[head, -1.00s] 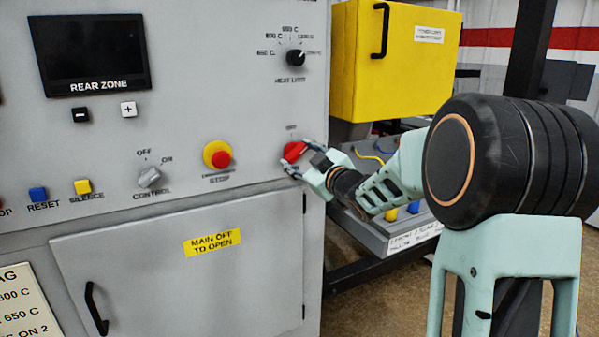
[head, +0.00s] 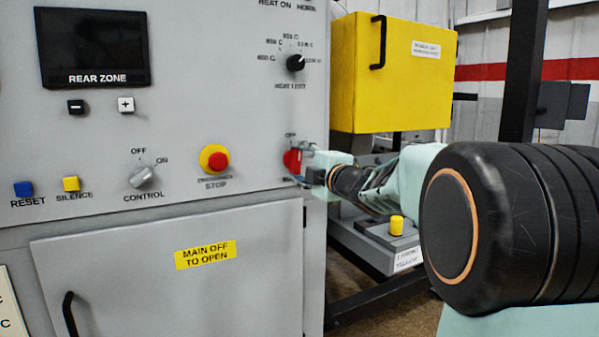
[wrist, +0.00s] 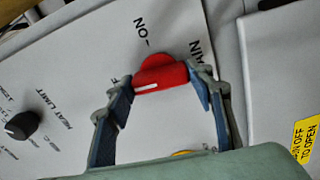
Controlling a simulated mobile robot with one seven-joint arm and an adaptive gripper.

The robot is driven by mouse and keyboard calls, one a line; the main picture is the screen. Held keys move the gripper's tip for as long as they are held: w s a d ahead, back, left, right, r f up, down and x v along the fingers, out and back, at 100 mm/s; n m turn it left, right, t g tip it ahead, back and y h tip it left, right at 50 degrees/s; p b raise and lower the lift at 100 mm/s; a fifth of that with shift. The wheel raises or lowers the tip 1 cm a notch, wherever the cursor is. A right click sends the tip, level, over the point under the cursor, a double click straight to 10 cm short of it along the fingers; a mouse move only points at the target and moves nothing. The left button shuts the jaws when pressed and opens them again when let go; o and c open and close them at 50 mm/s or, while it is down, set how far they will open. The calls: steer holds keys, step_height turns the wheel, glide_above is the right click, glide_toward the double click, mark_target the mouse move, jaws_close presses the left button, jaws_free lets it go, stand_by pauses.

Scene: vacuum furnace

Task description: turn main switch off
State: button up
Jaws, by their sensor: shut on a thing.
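The main switch (head: 291,159) is a red rotary knob low on the right edge of the grey panel. In the head view its handle stands about upright, below the OFF label. My gripper (head: 302,165) reaches it from the right and partly hides it. In the wrist view, the red handle (wrist: 170,76) sits between the two fingertips of my gripper (wrist: 163,83), which is shut on it. The white line on the handle points left, towards a partly hidden label ending in F. The ON label is above the knob in that view.
The red and yellow stop button (head: 215,159) is left of the switch, with the control knob (head: 143,177) farther left. The heat limit knob (head: 296,63) is above. A yellow box (head: 400,85) stands right of the panel, above my arm. A cabinet door (head: 130,285) is below.

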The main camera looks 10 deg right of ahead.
steer(key=shift+n+b, duration=0.35)
steer(key=shift+n, duration=0.25)
steer(key=o, duration=1.2)
steer(key=shift+c, duration=0.2)
steer(key=v, duration=1.2)
